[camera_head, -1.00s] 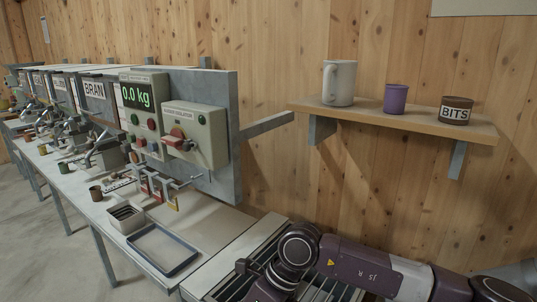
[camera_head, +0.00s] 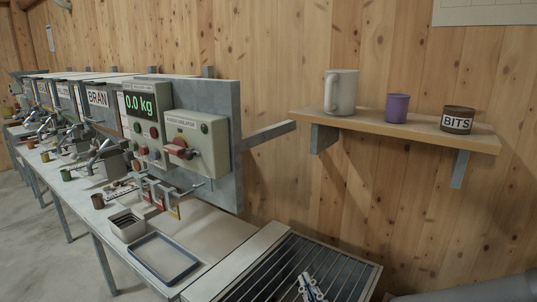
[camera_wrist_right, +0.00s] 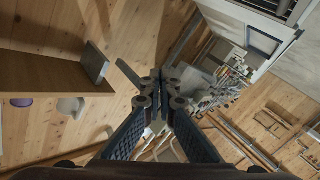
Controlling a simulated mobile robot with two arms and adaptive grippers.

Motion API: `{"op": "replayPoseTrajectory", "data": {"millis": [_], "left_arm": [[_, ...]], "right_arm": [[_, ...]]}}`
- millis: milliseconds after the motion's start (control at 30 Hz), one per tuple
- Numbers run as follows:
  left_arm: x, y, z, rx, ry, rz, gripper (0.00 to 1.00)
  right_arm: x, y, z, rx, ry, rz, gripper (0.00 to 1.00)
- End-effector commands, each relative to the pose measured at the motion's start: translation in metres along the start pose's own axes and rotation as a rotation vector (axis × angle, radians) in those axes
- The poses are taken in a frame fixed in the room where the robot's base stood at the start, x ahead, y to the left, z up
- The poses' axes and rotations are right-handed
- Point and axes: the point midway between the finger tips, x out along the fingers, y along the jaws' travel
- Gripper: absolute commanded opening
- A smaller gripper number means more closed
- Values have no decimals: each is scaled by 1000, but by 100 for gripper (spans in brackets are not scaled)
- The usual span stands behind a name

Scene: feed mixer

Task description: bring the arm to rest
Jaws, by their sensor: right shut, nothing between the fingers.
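My right gripper (camera_head: 307,279) shows at the bottom of the head view, in front of the slatted grate. Only its finger end is in that view. In the right wrist view its two blue fingers come together at the tips (camera_wrist_right: 160,84), shut with nothing between them. The rest of my right arm is almost wholly out of the head view, with only a dark part at the bottom right corner. My left gripper is in neither view.
A wooden shelf (camera_head: 400,123) holds a white mug (camera_head: 342,92), a purple cup (camera_head: 397,108) and a BITS tin (camera_head: 457,120). The grey control panel (camera_head: 228,150) stands left. A blue-rimmed tray (camera_head: 165,258) lies on the bench by the slatted grate (camera_head: 345,270).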

Motion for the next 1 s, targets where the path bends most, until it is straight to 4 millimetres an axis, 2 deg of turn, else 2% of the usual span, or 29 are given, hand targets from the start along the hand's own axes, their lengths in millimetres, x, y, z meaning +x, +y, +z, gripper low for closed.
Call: {"op": "replayPoseTrajectory", "data": {"millis": [33,100,200,300,400,500,700,733,800,1000], "left_arm": [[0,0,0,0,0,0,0],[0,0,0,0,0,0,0],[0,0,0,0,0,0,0],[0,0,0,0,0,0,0],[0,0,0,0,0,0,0],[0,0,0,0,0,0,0],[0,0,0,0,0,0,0],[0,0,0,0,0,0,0],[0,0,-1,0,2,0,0],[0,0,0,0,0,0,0]], "right_arm": [[-14,-2,37,55,-118,-12,0],[-36,-6,86,124,-280,-33,0],[-79,-17,147,211,-500,-72,0],[-125,-30,191,279,-687,-114,0],[-167,-42,220,329,-835,-154,0],[-206,-52,240,368,-957,-190,0],[-280,-70,264,430,-1170,-263,0],[-284,-73,268,434,-1188,-271,0],[-273,-83,286,430,-1189,-272,0],[-260,-111,336,427,-1208,-282,0]]}}
